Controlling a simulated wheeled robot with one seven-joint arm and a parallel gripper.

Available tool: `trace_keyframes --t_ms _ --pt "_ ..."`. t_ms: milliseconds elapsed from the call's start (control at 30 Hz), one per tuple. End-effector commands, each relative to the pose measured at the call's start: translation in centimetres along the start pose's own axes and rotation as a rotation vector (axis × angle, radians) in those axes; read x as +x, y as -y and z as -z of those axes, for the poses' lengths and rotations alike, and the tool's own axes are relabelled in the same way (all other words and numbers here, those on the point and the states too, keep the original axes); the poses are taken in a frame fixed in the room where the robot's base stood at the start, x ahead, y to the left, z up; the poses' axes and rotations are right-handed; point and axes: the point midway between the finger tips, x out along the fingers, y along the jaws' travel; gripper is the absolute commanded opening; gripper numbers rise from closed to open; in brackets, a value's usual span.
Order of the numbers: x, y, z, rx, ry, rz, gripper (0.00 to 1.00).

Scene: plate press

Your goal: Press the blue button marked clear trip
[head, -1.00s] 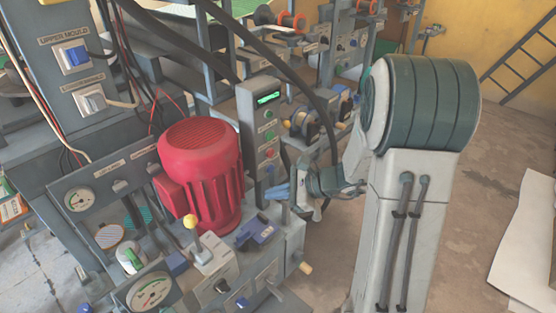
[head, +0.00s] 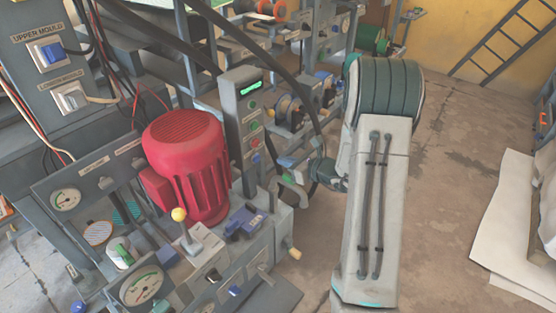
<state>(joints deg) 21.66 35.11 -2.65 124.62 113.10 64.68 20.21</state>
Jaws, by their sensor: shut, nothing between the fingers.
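A narrow grey control column (head: 232,115) stands right of the red motor, with a lit green display at its top and a row of small round buttons below. The lowest button, small and bluish (head: 257,160), appears to be the blue one; its label is too small to read. My gripper (head: 287,162) is right of the column's lower end, at about the height of that button in the picture. It looks shut and empty, with a visible gap between it and the button. The fingertips are small and partly lost against the machinery behind.
The red motor (head: 185,160) stands left of the column. Black hoses (head: 290,85) pass above my gripper. Open floor lies to the right.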

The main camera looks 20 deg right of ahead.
Motion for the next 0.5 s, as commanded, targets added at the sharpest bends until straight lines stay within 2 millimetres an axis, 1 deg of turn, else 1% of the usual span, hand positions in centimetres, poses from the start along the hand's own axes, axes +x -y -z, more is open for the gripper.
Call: trace_keyframes --t_ms 33,300,400,500 --pt "1.0 -0.2 0.2 -0.002 0.000 -0.005 0.00" --pt "6.0 -0.1 0.3 -0.002 0.000 -0.004 0.00" --pt "7.3 -0.1 0.2 -0.002 0.001 -0.004 0.00" --pt "8.1 -0.1 0.1 -0.002 0.000 -0.003 0.00"
